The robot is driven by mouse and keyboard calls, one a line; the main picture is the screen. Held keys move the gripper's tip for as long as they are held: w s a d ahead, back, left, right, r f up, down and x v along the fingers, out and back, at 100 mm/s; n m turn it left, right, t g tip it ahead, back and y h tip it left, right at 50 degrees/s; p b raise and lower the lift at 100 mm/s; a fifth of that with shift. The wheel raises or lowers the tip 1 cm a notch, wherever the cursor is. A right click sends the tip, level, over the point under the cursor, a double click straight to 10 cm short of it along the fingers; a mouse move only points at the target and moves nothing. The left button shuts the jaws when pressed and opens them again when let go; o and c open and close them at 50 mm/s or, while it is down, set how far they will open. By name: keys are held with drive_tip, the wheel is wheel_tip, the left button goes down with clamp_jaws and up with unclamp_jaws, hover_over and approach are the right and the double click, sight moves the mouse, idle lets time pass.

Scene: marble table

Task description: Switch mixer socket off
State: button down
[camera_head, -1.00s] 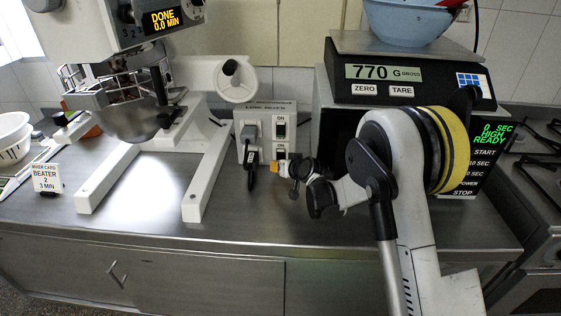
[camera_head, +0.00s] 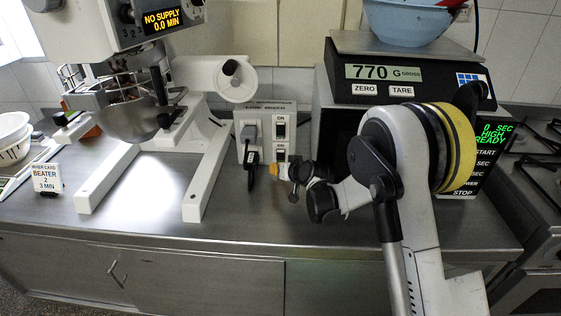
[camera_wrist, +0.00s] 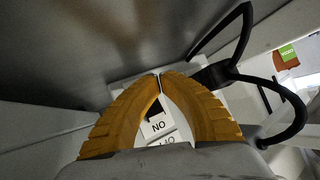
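The socket box (camera_head: 265,107) stands on the steel counter with an upper switch (camera_head: 281,128) and a lower switch (camera_head: 280,151), each under an "ON" label. Grey and black plugs (camera_head: 251,158) sit at its left. The mixer (camera_head: 95,30) stands to the left; its display (camera_head: 162,20) reads "NO SUPPLY 0.0 MIN". My gripper (camera_head: 274,168) is at the lower front of the box, just below the lower switch. In the wrist view, its yellow fingers (camera_wrist: 160,76) meet at the tips, with nothing visible between them. "ON" labels (camera_wrist: 158,127) show upside down behind them. Contact with a switch cannot be told.
A black cable (camera_wrist: 240,77) loops beside my fingers. A scale (camera_head: 410,80) reading 770 g, with a blue bowl (camera_head: 410,22), stands at the right above a dark unit showing "READY". The front counter (camera_head: 150,215) is clear.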

drive_tip(key=shift+s+a+r, duration=0.1)
drive_tip(key=shift+s+r, duration=0.1)
drive_tip(key=shift+s, duration=1.05)
drive_tip(key=shift+s+r, duration=0.2)
drive_tip(key=shift+s, duration=1.05)
